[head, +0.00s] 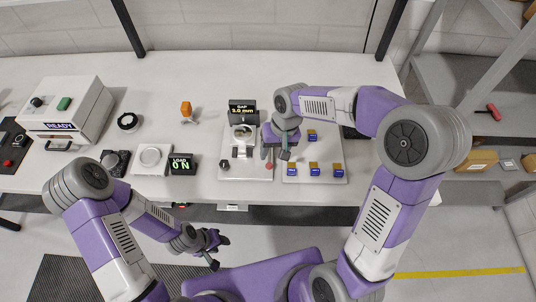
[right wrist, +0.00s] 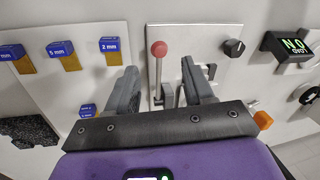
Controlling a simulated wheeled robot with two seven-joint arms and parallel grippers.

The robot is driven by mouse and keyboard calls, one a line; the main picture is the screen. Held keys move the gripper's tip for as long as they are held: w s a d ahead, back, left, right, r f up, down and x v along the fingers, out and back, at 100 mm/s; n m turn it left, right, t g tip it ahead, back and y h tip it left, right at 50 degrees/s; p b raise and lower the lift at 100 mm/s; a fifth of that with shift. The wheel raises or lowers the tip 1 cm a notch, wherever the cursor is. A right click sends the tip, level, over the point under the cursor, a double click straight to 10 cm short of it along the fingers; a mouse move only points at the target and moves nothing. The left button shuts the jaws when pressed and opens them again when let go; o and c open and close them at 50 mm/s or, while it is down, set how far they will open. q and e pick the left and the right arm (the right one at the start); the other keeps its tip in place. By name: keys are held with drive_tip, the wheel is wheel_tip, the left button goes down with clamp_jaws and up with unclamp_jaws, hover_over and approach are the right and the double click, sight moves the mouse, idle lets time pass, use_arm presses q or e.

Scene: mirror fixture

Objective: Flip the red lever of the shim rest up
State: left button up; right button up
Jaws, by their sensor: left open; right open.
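The red lever has a red ball knob (right wrist: 158,48) on a thin metal stem in the right wrist view. In the head view its red knob (head: 269,166) shows near the front right of the white fixture plate (head: 245,174). My right gripper (head: 282,152) is over the plate's right side, beside the knob. In the right wrist view its open fingers (right wrist: 158,72) stand on either side of the stem, which appears between them. I cannot tell whether either finger touches it. My left gripper (head: 215,247) is open and empty, in front of the table.
A gap display (head: 243,107) reading 3.0 mm stands behind the fixture. A black knob (right wrist: 234,47) sits beside the lever. A white tray (head: 315,179) with several blue-labelled shims lies right of the plate. A load display (head: 182,164) reading 0 N stands to the left.

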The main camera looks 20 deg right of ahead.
sight(270, 164)
drive_tip(key=f, duration=0.3)
drive_tip(key=a+f+b, duration=0.1)
drive_tip(key=f, duration=0.1)
drive_tip(key=shift+s+f, duration=0.25)
drive_tip(key=shift+f, duration=0.1)
drive_tip(key=shift+a, duration=0.1)
drive_tip(key=shift+c, duration=0.4)
clamp_jaws()
